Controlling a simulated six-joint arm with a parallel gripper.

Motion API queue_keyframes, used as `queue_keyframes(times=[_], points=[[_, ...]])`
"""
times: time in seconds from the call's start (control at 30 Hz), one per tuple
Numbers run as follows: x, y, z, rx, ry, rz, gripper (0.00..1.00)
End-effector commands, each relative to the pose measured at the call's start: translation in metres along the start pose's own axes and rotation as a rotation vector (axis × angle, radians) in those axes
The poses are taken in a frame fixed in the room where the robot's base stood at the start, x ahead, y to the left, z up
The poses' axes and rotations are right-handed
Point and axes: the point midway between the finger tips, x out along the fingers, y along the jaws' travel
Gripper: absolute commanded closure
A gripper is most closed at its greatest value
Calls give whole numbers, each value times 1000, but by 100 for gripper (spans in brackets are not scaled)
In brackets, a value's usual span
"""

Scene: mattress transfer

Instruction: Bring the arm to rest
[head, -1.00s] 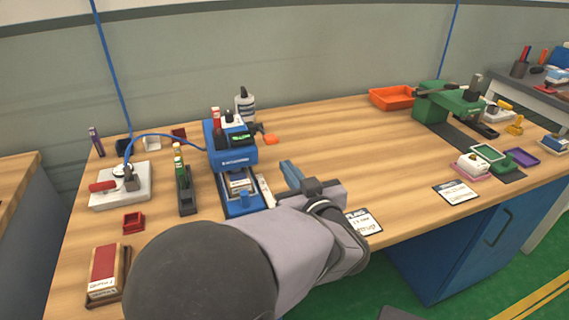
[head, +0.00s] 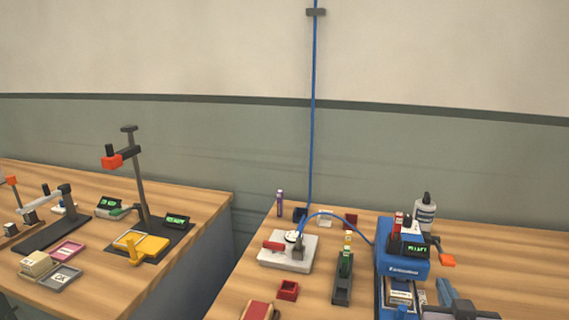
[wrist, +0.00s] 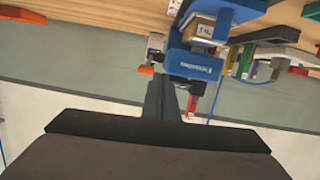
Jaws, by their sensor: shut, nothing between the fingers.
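My gripper (head: 446,291) shows at the bottom right of the head view, cut off by the lower edge. It is just right of the blue machine (head: 403,264). In the wrist view, my gripper (wrist: 161,92) has its two dark fingers together, with nothing between them. The wrist view is upside down, and the blue machine (wrist: 192,67) with a boxed label in it shows beyond the fingertips. The rest of my arm is mostly outside the head view.
A white plate with a red-handled tool (head: 288,252), a green-and-black stand (head: 343,283), a red tray (head: 288,290) and a white bottle (head: 424,215) stand on the wooden bench. A second bench (head: 205,190) with a yellow fixture (head: 150,247) is at left, across a gap. A blue hose hangs down the wall.

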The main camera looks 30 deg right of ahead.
Motion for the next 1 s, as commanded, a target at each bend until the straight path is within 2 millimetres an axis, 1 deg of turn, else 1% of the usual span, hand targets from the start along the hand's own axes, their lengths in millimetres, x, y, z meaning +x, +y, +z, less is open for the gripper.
queue_keyframes(times=[0.03, 0.17, 0.23, 0.37, 0.4, 0.47, 0.5, 0.57, 0.6, 0.67, 0.7, 0.77, 0.8, 0.87, 0.9, 1.0], points=[[7, -15, -13, -13, -33, -13, 100], [23, -50, -16, -45, -142, -23, 100], [27, -72, -15, -66, -208, -36, 100], [24, -117, -10, -111, -344, -75, 100], [20, -132, -7, -125, -389, -91, 100], [12, -154, -2, -153, -459, -118, 100], [5, -169, 1, -172, -507, -138, 100], [-9, -192, 7, -205, -581, -173, 100], [-20, -207, 10, -230, -631, -199, 100], [-40, -228, 16, -269, -708, -240, 100], [-55, -242, 19, -299, -760, -270, 100], [-80, -260, 24, -345, -838, -315, 100], [-98, -271, 27, -377, -890, -346, 100], [-124, -285, 31, -426, -963, -392, 100], [-142, -292, 34, -457, -1008, -421, 100], [-182, -305, 37, -529, -1107, -485, 100]])
